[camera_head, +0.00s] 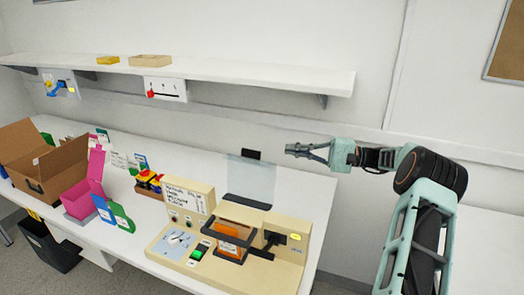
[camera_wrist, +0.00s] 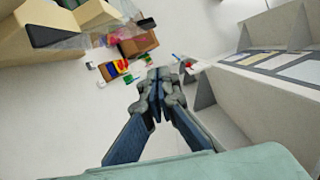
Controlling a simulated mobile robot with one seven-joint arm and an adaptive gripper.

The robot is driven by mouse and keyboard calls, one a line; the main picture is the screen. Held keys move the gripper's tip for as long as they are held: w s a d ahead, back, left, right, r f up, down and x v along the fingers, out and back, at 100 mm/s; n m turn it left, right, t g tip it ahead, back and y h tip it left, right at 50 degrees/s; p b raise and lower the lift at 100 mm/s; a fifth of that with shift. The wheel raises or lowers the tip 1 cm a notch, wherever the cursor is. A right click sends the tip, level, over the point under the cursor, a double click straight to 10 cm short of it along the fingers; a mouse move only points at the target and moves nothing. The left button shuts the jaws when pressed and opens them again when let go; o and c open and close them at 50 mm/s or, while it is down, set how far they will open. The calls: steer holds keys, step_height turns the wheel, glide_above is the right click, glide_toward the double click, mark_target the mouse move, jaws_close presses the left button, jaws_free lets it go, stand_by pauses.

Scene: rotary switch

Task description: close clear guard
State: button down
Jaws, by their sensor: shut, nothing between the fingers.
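The clear guard (camera_head: 250,176) is a see-through panel raised steeply at the back of the beige console (camera_head: 172,258), with a dark strip at its top and a dark bar at its base. In the wrist view the guard (camera_wrist: 98,38) shows faintly at upper left beside the beige console body (camera_wrist: 20,45). My gripper (camera_head: 288,149) is to the right of the guard's upper edge, pointing left, and appears apart from it. In the wrist view my gripper (camera_wrist: 160,74) has its fingers together and empty.
The console carries an orange part (camera_head: 229,240) in a dark frame, a label panel, and a green button (camera_head: 197,254). A pink box (camera_head: 88,196) and cardboard box (camera_head: 45,165) stand at left. A wall shelf (camera_head: 230,79) runs above. Open space surrounds my gripper.

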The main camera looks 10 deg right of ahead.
steer(key=a+r+p, duration=0.1)
steer(key=a+p, duration=0.1)
steer(key=a, duration=0.8)
steer(key=shift+s, duration=0.2)
steer(key=shift+s, duration=0.1)
